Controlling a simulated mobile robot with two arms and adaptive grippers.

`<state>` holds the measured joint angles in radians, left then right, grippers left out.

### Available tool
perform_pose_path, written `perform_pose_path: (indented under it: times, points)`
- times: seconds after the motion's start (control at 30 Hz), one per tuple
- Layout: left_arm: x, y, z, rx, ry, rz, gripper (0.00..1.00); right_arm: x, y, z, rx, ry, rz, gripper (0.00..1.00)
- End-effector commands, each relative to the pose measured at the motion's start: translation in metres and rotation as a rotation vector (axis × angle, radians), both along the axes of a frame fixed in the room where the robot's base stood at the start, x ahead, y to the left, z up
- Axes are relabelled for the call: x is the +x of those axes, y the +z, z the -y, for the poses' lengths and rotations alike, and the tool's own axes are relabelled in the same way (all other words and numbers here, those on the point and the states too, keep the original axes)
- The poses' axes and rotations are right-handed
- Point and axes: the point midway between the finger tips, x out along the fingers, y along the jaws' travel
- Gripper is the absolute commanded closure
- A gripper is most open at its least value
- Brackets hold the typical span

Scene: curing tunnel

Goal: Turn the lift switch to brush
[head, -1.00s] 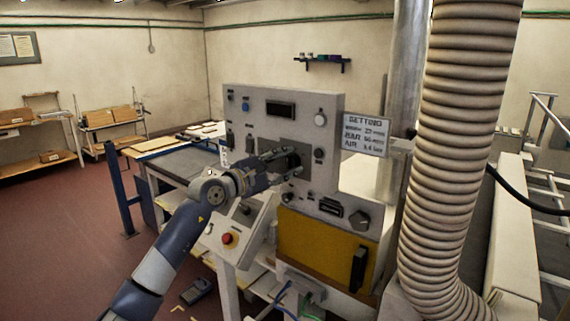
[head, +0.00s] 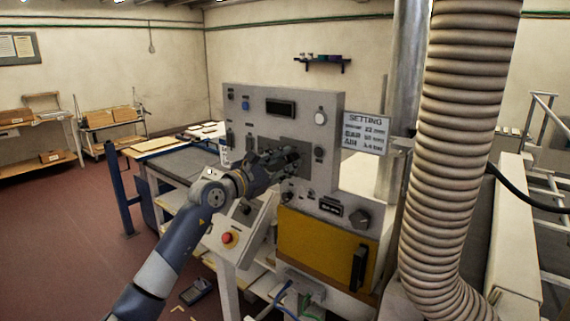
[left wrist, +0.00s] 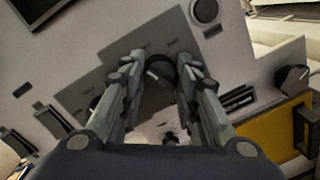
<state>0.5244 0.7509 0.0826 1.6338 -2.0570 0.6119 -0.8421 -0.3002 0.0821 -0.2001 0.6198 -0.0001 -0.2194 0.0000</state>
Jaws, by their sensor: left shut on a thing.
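My left gripper (head: 291,156) is at the front of the grey control panel (head: 251,120). In the left wrist view the fingers of my left gripper (left wrist: 160,78) are closed around a dark round knob (left wrist: 159,70) with a pale pointer line. I take this knob as the lift switch; its label cannot be read. In the head view the gripper covers the knob. The panel face around the knob shows a darker grey plate (left wrist: 115,72). My right gripper does not show.
A yellow door (head: 308,240) with a black handle is below the panel. A tilted console with a red button (head: 228,238) stands at the lower left. A setting sign (head: 366,133) is right of the panel, and a thick ribbed hose (head: 462,150) rises at the right.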

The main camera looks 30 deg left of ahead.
Motion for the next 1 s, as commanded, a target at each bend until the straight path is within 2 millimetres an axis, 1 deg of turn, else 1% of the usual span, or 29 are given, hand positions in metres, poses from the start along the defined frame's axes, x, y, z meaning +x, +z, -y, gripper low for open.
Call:
perform_pose_path:
  times: [0.2, 0.5, 0.7, 1.0]
  points:
    - [0.000, 0.001, 0.000, -0.202, 0.000, -0.017, 0.94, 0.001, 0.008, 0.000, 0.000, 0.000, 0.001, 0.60]
    - [0.000, 0.001, 0.000, -0.421, 0.000, -0.035, 0.94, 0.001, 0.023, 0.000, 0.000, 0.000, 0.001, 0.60]
    - [0.000, 0.001, 0.000, -0.509, 0.000, -0.040, 0.94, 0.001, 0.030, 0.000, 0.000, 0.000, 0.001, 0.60]
    - [0.000, 0.000, 0.000, -0.558, 0.000, -0.043, 0.94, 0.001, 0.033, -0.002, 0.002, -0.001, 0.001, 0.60]
